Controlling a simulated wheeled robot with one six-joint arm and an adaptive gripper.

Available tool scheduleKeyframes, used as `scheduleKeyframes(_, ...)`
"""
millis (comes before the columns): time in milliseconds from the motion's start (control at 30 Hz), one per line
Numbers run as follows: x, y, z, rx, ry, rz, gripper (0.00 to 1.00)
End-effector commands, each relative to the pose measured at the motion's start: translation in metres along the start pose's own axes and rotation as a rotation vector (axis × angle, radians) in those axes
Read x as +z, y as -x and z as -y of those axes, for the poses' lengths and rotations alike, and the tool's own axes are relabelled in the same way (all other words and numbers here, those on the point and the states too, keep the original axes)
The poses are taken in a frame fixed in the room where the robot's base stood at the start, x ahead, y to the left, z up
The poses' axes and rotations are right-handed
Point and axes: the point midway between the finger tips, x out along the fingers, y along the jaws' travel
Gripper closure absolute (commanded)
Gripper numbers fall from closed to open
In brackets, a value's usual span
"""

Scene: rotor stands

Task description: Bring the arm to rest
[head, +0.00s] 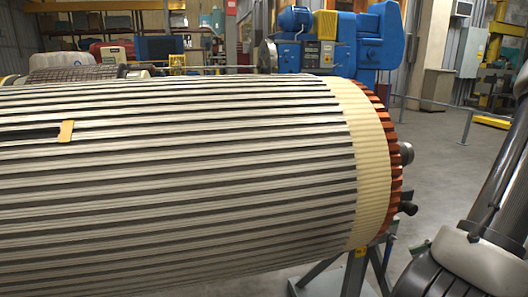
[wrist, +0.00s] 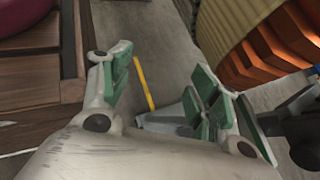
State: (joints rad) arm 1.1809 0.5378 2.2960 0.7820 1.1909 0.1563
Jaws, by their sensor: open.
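My gripper (wrist: 162,78) shows in the wrist view with its green-padded fingers spread apart and nothing between them. It hangs above the floor, to the left of the rotor end in that view. The rotor (head: 180,180) lies lengthwise across the head view, with long dark and light stripes, a cream band and a copper-orange toothed end. Its cream and orange end also shows in the wrist view (wrist: 265,45), apart from the fingers. My arm is at the right of the head view; the gripper itself is outside that view.
A grey stand (head: 352,272) supports the rotor's right end. A blue machine (head: 380,38) stands behind it. A low rail (head: 440,105) crosses the back right, with open floor (head: 430,160) before it. A brown wooden structure (wrist: 30,75) and a yellow bar (wrist: 144,82) lie below the gripper.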

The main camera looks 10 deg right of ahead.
Motion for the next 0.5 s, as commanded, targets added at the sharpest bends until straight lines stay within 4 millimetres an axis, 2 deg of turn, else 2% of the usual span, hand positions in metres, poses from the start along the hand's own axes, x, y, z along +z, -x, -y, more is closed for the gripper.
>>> scheduleKeyframes(33, 0.013, 0.004, -0.007, 0.092, 0.125, -0.071, 0.39)
scheduleKeyframes(200, 0.046, 0.028, -0.025, 0.397, 0.563, -0.302, 0.39)
scheduleKeyframes(367, 0.082, 0.051, -0.021, 0.618, 0.968, -0.496, 0.39)
scheduleKeyframes(500, 0.123, 0.063, -0.011, 0.739, 1.302, -0.648, 0.39)
